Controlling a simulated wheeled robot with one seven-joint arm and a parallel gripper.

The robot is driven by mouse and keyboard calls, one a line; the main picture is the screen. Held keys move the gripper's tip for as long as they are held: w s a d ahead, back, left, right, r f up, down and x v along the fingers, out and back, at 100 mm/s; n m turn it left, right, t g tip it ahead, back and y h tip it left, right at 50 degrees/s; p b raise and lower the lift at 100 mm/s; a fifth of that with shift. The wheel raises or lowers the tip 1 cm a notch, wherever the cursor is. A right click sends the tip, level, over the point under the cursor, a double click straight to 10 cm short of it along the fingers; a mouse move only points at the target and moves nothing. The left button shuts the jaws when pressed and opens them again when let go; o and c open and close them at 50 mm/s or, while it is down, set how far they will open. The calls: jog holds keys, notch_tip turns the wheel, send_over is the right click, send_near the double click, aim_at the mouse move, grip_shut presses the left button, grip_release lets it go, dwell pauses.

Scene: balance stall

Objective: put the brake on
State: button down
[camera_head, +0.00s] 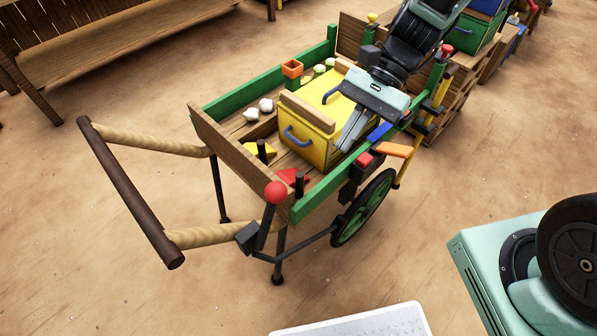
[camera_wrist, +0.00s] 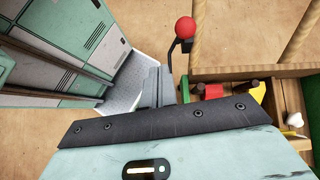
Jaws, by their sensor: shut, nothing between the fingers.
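The brake lever is a black bar with a red ball knob (camera_head: 275,192) at the near corner of the wooden handcart (camera_head: 238,156), beside the wheel (camera_head: 364,208). The lever stands up, leaning slightly. In the wrist view the red knob (camera_wrist: 185,27) shows beyond the fingertips, with the black lever below it. My gripper (camera_head: 350,138) is above the cart's right side, near the yellow box, apart from the knob. Its grey fingers (camera_wrist: 158,84) are shut and empty. The lower part of the lever is partly hidden by the fingers in the wrist view.
A yellow box (camera_head: 304,149) with blue handles stands in the cart. Red and yellow blocks, white lumps and an orange cup (camera_head: 292,68) lie around it. The cart's pull handle (camera_head: 130,190) sticks out left. Wooden crates (camera_head: 460,85) stand behind. The floor in front is open.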

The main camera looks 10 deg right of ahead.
jog(key=w+d+f+m+y, duration=0.2)
jog(key=w+f+m, duration=0.1)
jog(key=w+m, duration=0.1)
jog(key=a+r+x, duration=0.1)
jog(key=r+x, duration=0.1)
jog(key=x, duration=1)
jog(key=shift+a+f+t+b, duration=0.3)
jog(key=shift+a+t, duration=0.1)
jog(key=shift+a, duration=0.3)
jog(key=shift+r, duration=0.15)
